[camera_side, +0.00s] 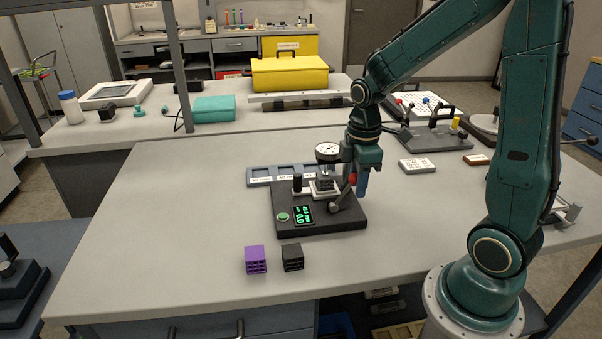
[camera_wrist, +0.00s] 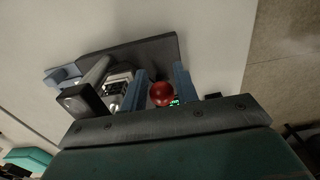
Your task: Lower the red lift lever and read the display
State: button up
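The test stand (camera_side: 350,219) is a dark base on the bench. Its lift lever (camera_side: 341,197) slants up from a round pivot to a red knob (camera_side: 352,179). My gripper (camera_side: 357,186) is at the knob, fingers pointing down. In the wrist view the red knob (camera_wrist: 162,94) lies between the blue fingers (camera_wrist: 161,84) and about fills the gap; whether they press on it I cannot tell. The display (camera_side: 303,215) shows green characters, too small to read. A dial gauge (camera_side: 327,150) stands above a dark lattice block (camera_side: 323,184).
A green button (camera_side: 283,216) is left of the display. A purple lattice cube (camera_side: 256,260) and a black one (camera_side: 292,258) lie in front of the stand. A blue-grey tray (camera_side: 260,182) is behind it. The bench's left side is clear.

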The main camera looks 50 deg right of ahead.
jog(key=shift+o, duration=1.2)
jog(key=shift+r, duration=0.1)
jog(key=shift+r, duration=2.65)
dwell(0.5)
